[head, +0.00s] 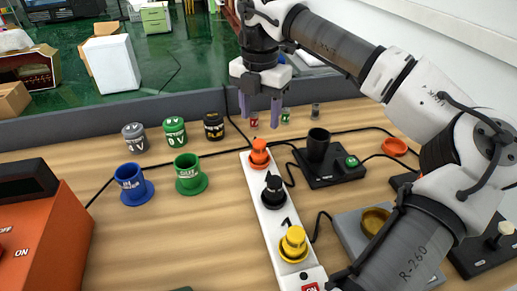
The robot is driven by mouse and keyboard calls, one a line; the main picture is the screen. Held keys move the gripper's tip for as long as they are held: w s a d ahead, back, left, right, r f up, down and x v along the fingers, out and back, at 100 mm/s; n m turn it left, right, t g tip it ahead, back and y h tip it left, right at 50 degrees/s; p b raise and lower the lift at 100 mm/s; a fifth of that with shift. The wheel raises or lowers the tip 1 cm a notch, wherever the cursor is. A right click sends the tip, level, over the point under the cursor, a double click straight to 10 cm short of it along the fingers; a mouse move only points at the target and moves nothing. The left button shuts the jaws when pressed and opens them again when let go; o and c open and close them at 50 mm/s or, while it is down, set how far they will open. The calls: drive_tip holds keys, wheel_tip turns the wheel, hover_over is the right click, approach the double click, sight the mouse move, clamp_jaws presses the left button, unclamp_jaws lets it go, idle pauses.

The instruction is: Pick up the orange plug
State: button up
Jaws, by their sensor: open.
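The orange plug (259,152) stands upright at the far end of a white power strip (260,211) on the wooden table. A black plug (273,188) and a yellow plug (293,243) stand in the same strip, nearer to me. My gripper (260,107) hangs above and beyond the orange plug, with its purple fingers pointing down. The fingers are apart with nothing between them. I see a gap in the picture between the fingertips and the plug, but cannot judge the exact distance.
Grey, green and black lidded containers (174,132) stand left of the strip. Blue (132,184) and green (189,174) cups stand nearer. A black base with a cylinder (318,145) is close on the right. An orange box (43,225) fills the left. Cables cross the table.

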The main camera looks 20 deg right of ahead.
sight(259, 142)
drive_tip(key=f, duration=0.3)
drive_tip(key=f+p, duration=0.1)
drive_tip(key=f, duration=0.5)
drive_tip(key=shift+w+p, duration=0.3)
drive_tip(key=shift+p, duration=0.1)
drive_tip(key=shift+c, duration=0.2)
drive_tip(key=c, duration=1)
